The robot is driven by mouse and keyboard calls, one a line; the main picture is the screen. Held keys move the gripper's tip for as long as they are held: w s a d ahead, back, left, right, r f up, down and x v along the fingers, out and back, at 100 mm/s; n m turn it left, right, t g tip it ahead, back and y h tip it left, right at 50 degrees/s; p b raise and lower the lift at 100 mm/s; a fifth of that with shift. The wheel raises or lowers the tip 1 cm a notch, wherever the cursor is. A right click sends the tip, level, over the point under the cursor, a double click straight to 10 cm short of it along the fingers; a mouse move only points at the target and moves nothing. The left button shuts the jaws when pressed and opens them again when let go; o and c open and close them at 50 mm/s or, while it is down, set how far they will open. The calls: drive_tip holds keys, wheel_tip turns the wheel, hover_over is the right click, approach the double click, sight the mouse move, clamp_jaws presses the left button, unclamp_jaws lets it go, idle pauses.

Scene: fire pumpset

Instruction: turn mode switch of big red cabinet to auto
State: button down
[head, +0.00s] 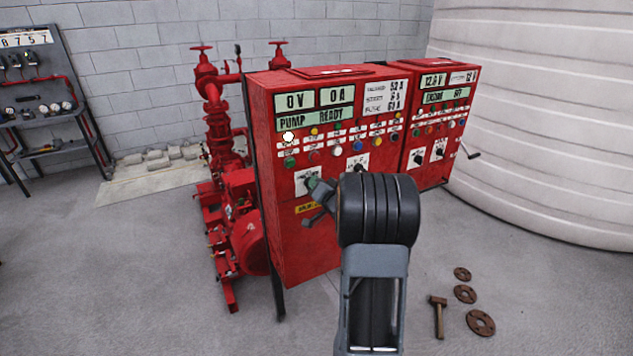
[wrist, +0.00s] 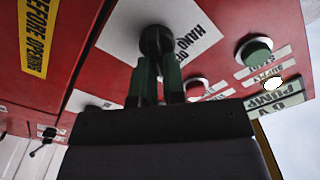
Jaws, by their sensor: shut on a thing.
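The big red cabinet (head: 292,245) stands in the middle of the head view, with its lit displays and its front panel facing me. In the wrist view, its mode switch (wrist: 156,38) is a round black knob on a white plate with the words HAND and OFF, seen rotated. My gripper (head: 314,184) is at the lower left of this panel. In the wrist view, the green fingers of my gripper (wrist: 157,72) are shut on the knob from both sides. In the head view the gripper covers the knob, and only part of its white plate shows. The switch's pointing direction is hard to tell.
A second red cabinet (head: 431,118) adjoins on the right, with a crank handle at its side. A green button (wrist: 255,52) and a red button (wrist: 196,88) sit near the gripper. Red pump pipework (head: 240,195) stands left. A hammer (head: 438,312) and rusty flanges lie on the floor.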

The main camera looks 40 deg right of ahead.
drive_tip(key=shift+m, duration=0.5)
drive_tip(key=shift+f, duration=0.1)
drive_tip(key=c, duration=1.2)
unclamp_jaws()
drive_tip(key=s+a+b, duration=0.1)
drive_tip(key=s, duration=1.2)
drive_tip(key=shift+s+a+b, duration=0.3)
drive_tip(key=shift+s+a, duration=0.05)
drive_tip(key=shift+a, duration=0.05)
